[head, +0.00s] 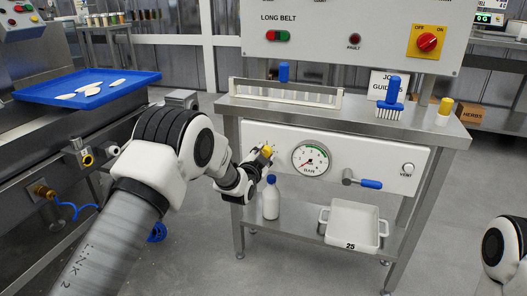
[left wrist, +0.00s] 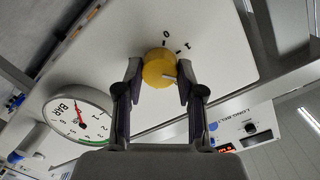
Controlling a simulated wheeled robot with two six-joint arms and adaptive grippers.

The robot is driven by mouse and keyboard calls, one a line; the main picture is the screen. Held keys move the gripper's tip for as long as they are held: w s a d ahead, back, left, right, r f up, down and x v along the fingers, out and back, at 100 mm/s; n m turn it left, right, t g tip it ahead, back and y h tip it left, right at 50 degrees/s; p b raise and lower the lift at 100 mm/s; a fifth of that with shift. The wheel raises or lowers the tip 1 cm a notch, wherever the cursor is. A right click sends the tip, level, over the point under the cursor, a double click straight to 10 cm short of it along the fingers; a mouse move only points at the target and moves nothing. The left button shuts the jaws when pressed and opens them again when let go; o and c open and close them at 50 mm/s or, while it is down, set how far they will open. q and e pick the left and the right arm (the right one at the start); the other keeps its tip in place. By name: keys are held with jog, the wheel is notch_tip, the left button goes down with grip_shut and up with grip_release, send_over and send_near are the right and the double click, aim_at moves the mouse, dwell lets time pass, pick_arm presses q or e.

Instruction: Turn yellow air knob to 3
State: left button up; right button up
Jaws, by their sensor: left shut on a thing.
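The yellow air knob (left wrist: 158,72) sits on a white panel, and it also shows in the head view (head: 267,152). My left gripper (left wrist: 158,68) is shut on it, one finger on each side; in the head view the gripper (head: 260,158) reaches the panel's left end. A pale pointer mark shows on the knob's face, towards its right side in the wrist view. My right gripper is out of view.
Right of the gauge are a blue-handled lever (head: 362,182) and the vent button (head: 407,169). A white bottle (head: 270,198) and a white tub (head: 352,228) stand on the shelf below. A brush (head: 390,102) and a rack (head: 286,93) stand on the bench top.

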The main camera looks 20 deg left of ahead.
pick_arm(q)
jog(key=m+p, duration=0.1)
jog(key=m, duration=0.2)
jog(key=shift+r, duration=0.1)
jog(key=shift+m+y+p, duration=0.4)
jog(key=shift+m+p, duration=0.2)
jog(key=shift+m, duration=1.4)
jog(key=o, duration=1.1)
jog(key=shift+o, duration=0.2)
jog(key=s, duration=1.2)
jog(key=shift+d+r, duration=0.2)
jog(key=shift+d, duration=0.05)
